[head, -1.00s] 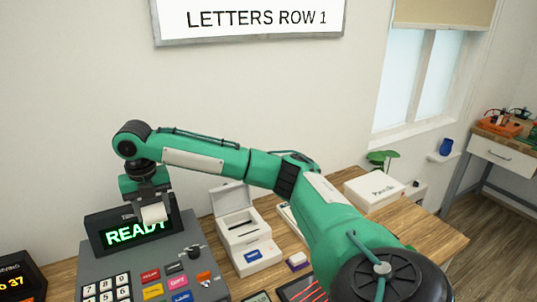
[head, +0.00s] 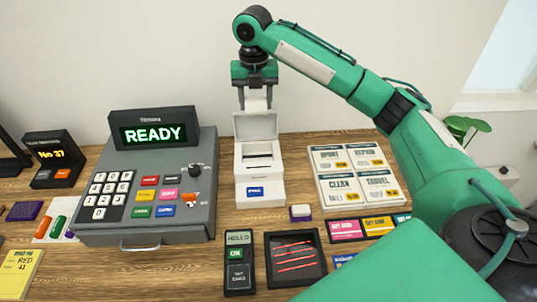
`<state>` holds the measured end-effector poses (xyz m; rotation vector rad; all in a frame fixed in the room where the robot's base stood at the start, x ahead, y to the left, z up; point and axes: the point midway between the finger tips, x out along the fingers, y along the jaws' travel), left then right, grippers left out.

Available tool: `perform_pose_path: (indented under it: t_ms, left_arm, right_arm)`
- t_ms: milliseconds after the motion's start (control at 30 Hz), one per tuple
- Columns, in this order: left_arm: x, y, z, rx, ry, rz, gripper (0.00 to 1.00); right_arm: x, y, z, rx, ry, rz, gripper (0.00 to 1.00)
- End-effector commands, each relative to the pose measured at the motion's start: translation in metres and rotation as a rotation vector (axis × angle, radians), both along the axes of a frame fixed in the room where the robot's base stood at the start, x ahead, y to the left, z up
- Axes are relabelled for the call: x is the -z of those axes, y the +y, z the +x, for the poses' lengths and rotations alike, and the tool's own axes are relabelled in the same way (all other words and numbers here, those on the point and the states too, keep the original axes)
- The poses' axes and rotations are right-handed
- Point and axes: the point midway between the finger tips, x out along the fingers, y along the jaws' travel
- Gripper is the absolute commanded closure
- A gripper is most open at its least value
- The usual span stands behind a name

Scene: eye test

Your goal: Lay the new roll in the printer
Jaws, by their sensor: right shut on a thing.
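The printer (head: 277,190) is a small white box with its lid (head: 255,124) raised at the back, dark slots on top and a blue label on its front. My right gripper (head: 255,92) points down over the back of the printer. It is shut on the white roll (head: 257,100), which appears just above the raised lid's top edge. The jaws partly hide the roll. I cannot tell whether the roll touches the lid. My left gripper is not in view.
A grey cash register (head: 150,218) with a READY display (head: 154,134) stands left of the printer. A card board (head: 357,175) lies to its right. In front are a small eraser-like block (head: 301,212), a card terminal (head: 239,262) and a dark tray (head: 321,262).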

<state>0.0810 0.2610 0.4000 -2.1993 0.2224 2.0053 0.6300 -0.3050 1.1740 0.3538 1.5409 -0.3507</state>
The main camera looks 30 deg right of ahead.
Motion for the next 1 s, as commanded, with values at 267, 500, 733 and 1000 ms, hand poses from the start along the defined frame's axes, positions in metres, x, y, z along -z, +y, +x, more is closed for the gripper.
perform_pose_path:
  t_ms: [267, 500, 733, 1000]
  left_arm:
    - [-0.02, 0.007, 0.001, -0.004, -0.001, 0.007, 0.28]
    - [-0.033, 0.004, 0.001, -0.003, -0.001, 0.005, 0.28]
    - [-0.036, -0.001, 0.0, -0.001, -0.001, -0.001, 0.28]
    - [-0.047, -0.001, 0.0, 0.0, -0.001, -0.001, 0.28]
  right_arm:
    - [0.07, 0.0, -0.002, 0.001, 0.007, -0.001, 0.72]
    - [0.126, 0.0, -0.002, 0.001, 0.004, -0.001, 0.72]
    - [0.148, 0.0, -0.001, 0.0, 0.001, -0.002, 0.72]
    - [0.183, 0.0, -0.001, 0.001, 0.003, -0.001, 0.72]
